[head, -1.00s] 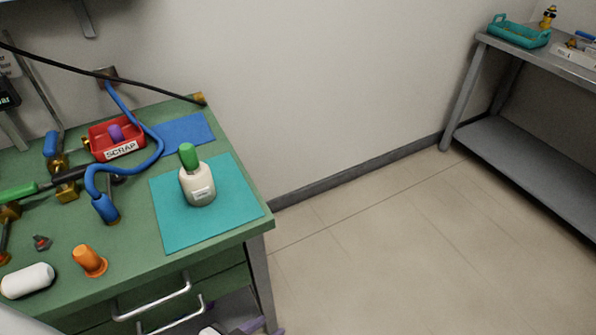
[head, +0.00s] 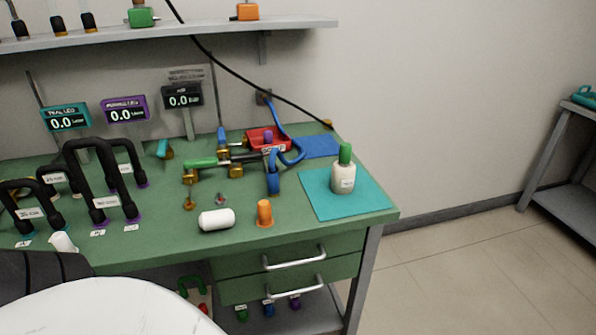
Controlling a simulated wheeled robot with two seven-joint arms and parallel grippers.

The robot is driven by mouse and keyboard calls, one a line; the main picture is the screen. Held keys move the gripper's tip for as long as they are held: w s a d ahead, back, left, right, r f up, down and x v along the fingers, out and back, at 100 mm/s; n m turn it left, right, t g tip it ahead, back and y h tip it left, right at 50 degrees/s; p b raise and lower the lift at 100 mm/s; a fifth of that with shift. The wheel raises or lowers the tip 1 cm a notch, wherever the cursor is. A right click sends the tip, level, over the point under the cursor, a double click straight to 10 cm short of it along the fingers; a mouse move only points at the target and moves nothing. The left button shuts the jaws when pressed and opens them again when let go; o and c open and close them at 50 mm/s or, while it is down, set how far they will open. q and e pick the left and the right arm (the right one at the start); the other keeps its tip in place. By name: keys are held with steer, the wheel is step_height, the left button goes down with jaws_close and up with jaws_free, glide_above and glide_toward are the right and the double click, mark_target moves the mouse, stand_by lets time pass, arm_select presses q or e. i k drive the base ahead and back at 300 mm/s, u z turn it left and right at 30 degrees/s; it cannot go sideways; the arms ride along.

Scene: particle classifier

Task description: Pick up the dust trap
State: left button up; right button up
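No label in the head view reads as dust trap, so I cannot tell for sure which item it is. On the green bench (head: 290,240) a white capsule-shaped piece (head: 216,219) lies on its side near the front. An orange peg-like piece (head: 264,213) stands to its right. A cream bottle with a green cap (head: 343,176) stands upright on a teal mat (head: 317,206). Neither gripper shows; a large white rounded surface and a dark ribbed part, probably mine, cover the lower left.
A red scrap bin (head: 256,136), a blue hose (head: 299,150) and brass fittings (head: 190,176) lie towards the back. Black looped handles (head: 107,170) stand at left under small displays (head: 125,110). A wall shelf (head: 180,27) hangs above.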

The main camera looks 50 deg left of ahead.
mark_target(343, 176)
steer(key=k, duration=0.35)
steer(key=u, duration=1.15)
